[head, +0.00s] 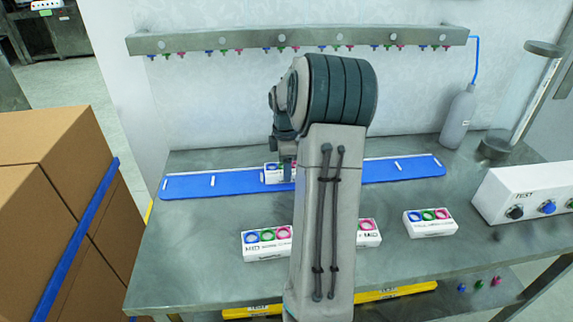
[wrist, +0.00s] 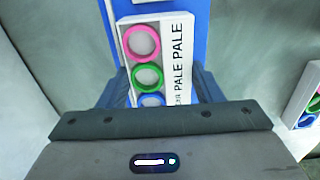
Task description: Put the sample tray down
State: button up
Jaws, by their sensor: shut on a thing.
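The sample tray, a white block with pink, green and blue rings and the words "PALE PALE", shows in the wrist view (wrist: 176,60). My gripper (wrist: 157,84) is shut on it, one finger on each long side, and partly covers the blue ring. In the head view the tray (head: 271,175) is over the left-middle part of the long blue mat (head: 230,185), partly hidden by my gripper (head: 286,168). It looks level; I cannot tell whether it touches the mat. My arm hides the mat's middle.
Similar white trays stand in front of the mat: one at left (head: 267,244), one partly behind my arm (head: 369,233), one at right (head: 430,223). A white "TEST" box (head: 520,192) is at right. A bottle (head: 458,118) and a stand (head: 495,146) are behind. A rail (head: 200,42) hangs above.

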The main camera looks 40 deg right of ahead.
jog(key=o, duration=1)
jog(key=shift+f, duration=0.1)
jog(key=shift+s, duration=0.1)
notch_tip(320, 180, up, 11)
jog(key=s+a+r+m, duration=0.1)
jog(key=a+r+m, duration=0.15)
jog(key=a, duration=0.65)
jog(key=s+a+f+m+t, duration=0.1)
jog(key=s+a+m, duration=0.2)
jog(key=s+a, duration=0.3)
jog(key=s+a+f+m, duration=0.2)
jog(key=s+a+m, duration=0.1)
jog(key=s+a, duration=0.3)
jog(key=s+a+f+m+t, duration=0.1)
jog(key=s+a+f+m, duration=0.1)
jog(key=s+a, duration=0.4)
jog(key=shift+a+m+t+p, duration=0.3)
jog(key=shift+a+m, duration=0.35)
jog(key=shift+a, duration=0.65)
